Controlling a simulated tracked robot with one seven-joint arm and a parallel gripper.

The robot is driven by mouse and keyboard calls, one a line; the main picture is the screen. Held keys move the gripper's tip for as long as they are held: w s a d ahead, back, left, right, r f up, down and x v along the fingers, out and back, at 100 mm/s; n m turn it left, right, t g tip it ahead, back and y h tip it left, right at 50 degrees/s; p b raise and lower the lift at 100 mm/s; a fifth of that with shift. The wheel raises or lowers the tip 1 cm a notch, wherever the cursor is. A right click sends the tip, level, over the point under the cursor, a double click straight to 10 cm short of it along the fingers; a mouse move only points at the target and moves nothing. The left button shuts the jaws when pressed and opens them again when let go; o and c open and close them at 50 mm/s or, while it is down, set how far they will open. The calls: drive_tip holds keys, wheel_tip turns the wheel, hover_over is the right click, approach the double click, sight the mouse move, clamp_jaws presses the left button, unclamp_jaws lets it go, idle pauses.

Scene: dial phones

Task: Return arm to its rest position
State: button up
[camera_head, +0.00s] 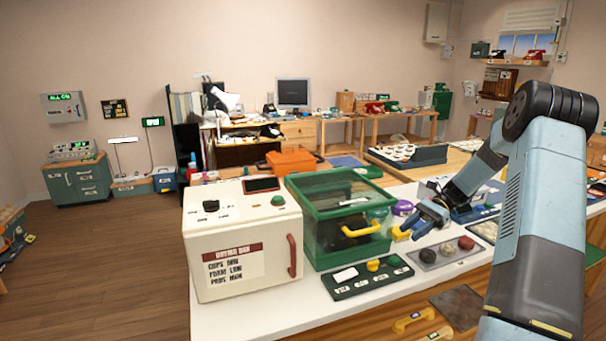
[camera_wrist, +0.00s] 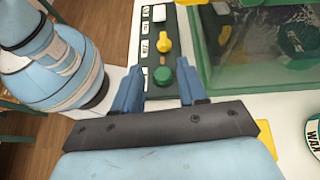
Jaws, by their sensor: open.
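My arm reaches in from the right in the head view, bent at the elbow and stretched out over the white worktop (camera_head: 230,316). My gripper (camera_head: 420,222) is low over the worktop, just right of a green clear-sided case (camera_head: 325,217). In the wrist view my gripper (camera_wrist: 160,82) has its two blue fingers apart, with nothing held between them. A dark green control panel (camera_head: 341,291) lies in front of the case; its green button (camera_wrist: 162,75) and yellow knob (camera_wrist: 164,44) show between and beyond the fingers.
A cream box with a red handle (camera_head: 240,240) stands left of the case. A grey tray with coloured knobs (camera_head: 446,252) lies right of the panel. Yellow handles (camera_head: 413,319) lie at the front edge. An orange case (camera_head: 291,162) is behind. Open wooden floor (camera_head: 110,260) is at the left.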

drive_tip(key=s+a+r+n+t+h, duration=0.2)
drive_tip(key=s+a+r+n+h, duration=0.15)
drive_tip(key=s+a+r, duration=0.45)
drive_tip(key=s+a+r+n+t+h, duration=0.1)
drive_tip(key=s+a+r+n+h, duration=0.2)
drive_tip(key=s+r+h, duration=0.5)
drive_tip(key=s+a+r+n+t, duration=0.1)
drive_tip(key=s+r+n+t, duration=0.2)
drive_tip(key=s, duration=0.5)
drive_tip(key=s+a+r+n+t, duration=0.1)
drive_tip(key=s+r+n+t, duration=0.3)
drive_tip(key=s, duration=0.5)
drive_tip(key=shift+a, duration=0.4)
